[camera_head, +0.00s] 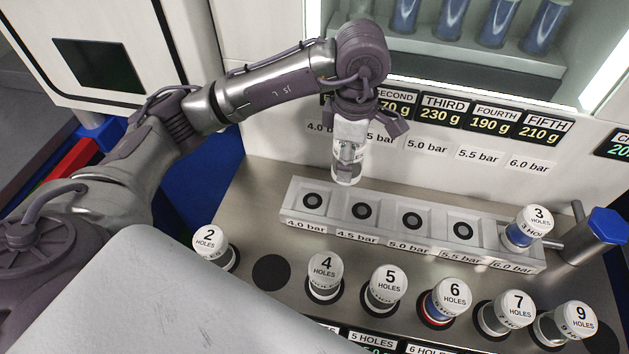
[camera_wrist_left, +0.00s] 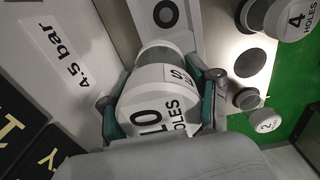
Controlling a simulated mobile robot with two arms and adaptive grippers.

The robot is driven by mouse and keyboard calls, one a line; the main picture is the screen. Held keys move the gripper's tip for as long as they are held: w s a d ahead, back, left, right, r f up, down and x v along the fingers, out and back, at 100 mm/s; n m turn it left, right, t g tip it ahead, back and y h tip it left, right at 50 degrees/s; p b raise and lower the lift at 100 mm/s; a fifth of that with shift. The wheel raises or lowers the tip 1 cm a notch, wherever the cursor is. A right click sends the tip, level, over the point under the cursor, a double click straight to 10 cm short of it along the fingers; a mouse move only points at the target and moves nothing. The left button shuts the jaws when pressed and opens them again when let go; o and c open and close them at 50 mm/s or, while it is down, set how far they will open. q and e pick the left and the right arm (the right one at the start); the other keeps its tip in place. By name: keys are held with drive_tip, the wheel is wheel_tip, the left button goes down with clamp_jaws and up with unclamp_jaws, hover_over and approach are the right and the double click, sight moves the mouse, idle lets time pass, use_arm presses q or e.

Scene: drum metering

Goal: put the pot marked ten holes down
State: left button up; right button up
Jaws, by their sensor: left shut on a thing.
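My left gripper (camera_head: 349,150) is shut on a white pot (camera_head: 345,174), held above the back edge of the grey rack (camera_head: 385,239). In the left wrist view the pot (camera_wrist_left: 150,112) reads 10 HOLES, with the gripper fingers (camera_wrist_left: 160,100) on both sides of it. The pot appears apart from the rack. The rack has recesses labelled 4.0 to 6.0 bar. The 4.0, 4.5, 5.0 and 5.5 bar recesses are empty. A pot marked 3 (camera_head: 521,233) sits in the 6.0 bar recess. My right gripper is not in view.
In front of the rack stand pots marked 2 (camera_head: 212,243), 4 (camera_head: 325,276), 5 (camera_head: 386,288), 6 (camera_head: 449,299), 7 (camera_head: 512,309) and 9 (camera_head: 571,322). An empty dark hole (camera_head: 271,272) lies between 2 and 4. A blue-capped post (camera_head: 605,224) stands at right.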

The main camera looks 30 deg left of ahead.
use_arm(q)
drive_tip(key=s+a+f, duration=0.1)
drive_tip(key=s+a+f+p, duration=0.1)
drive_tip(key=a, duration=0.1)
drive_tip(key=s+a+f, duration=0.1)
drive_tip(key=a, duration=0.1)
drive_tip(key=shift+s+f+p, duration=0.25)
drive_tip(key=shift+s+p, duration=0.05)
drive_tip(key=shift+p, duration=0.05)
drive_tip(key=shift+s+a+f, duration=0.1)
drive_tip(key=shift+a+f, duration=0.05)
drive_tip(key=shift+a, duration=0.05)
wheel_tip(320, 180, down, 3)
drive_tip(key=shift+f+p, duration=0.1)
drive_tip(key=shift+p, duration=0.7)
drive_tip(key=shift+f, duration=0.45)
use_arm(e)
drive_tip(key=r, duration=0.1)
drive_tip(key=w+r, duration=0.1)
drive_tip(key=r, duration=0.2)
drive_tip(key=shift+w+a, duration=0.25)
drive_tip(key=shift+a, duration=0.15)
use_arm(q)
drive_tip(key=shift+f, duration=0.1)
drive_tip(key=o, duration=1.3)
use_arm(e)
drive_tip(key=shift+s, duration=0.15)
